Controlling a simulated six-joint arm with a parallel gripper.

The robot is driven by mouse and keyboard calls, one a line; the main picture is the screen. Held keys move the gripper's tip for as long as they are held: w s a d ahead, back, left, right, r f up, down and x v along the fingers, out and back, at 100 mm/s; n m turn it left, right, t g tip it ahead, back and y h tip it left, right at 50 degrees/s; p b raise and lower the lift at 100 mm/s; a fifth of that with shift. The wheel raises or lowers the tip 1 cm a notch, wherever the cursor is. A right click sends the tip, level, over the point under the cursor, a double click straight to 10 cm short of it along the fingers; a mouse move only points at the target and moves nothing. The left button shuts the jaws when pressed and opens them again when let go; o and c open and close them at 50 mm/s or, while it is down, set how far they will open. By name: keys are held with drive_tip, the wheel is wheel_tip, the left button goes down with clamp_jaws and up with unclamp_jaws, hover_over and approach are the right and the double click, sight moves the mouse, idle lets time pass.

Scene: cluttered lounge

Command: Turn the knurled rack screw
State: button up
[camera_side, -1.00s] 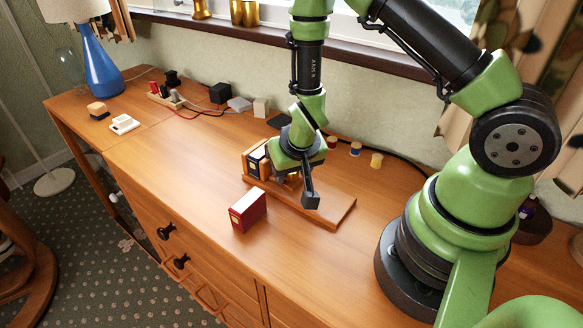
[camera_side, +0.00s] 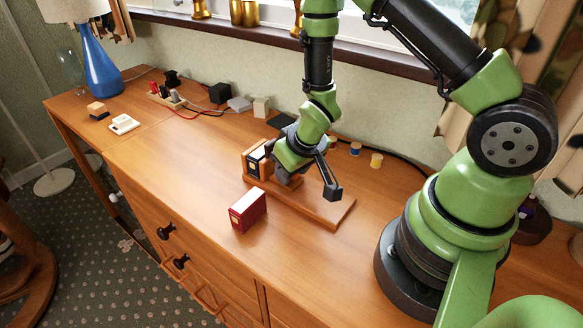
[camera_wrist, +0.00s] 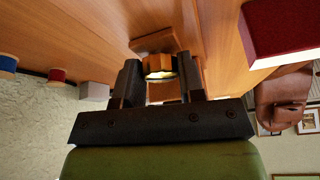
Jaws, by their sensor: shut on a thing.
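The knurled rack screw (camera_wrist: 158,66) is a brass-coloured knob with a bright edge, between my two dark fingers in the wrist view. My gripper (camera_wrist: 160,75) is shut on it. In the side view my gripper (camera_side: 287,180) is tilted beside the wooden rack, and its fingers and the screw are largely hidden by the wrist. The rack (camera_side: 325,212) has a long wooden base and a wooden holder at its left end. A dark box with a pale label (camera_side: 257,162) stands in the holder.
Blue (camera_side: 355,149) and yellow (camera_side: 376,160) spools stand behind. A black cable runs along the wall. The desk's middle left is clear.

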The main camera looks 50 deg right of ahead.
drive_tip(key=n+y, duration=0.1)
drive_tip(key=n, duration=0.4)
drive_tip(key=shift+d+y, duration=0.15)
drive_tip(key=shift+y, duration=0.25)
idle(0.3)
drive_tip(key=o, duration=0.7)
drive_tip(key=shift+c, duration=0.2)
drive_tip(key=v, duration=1)
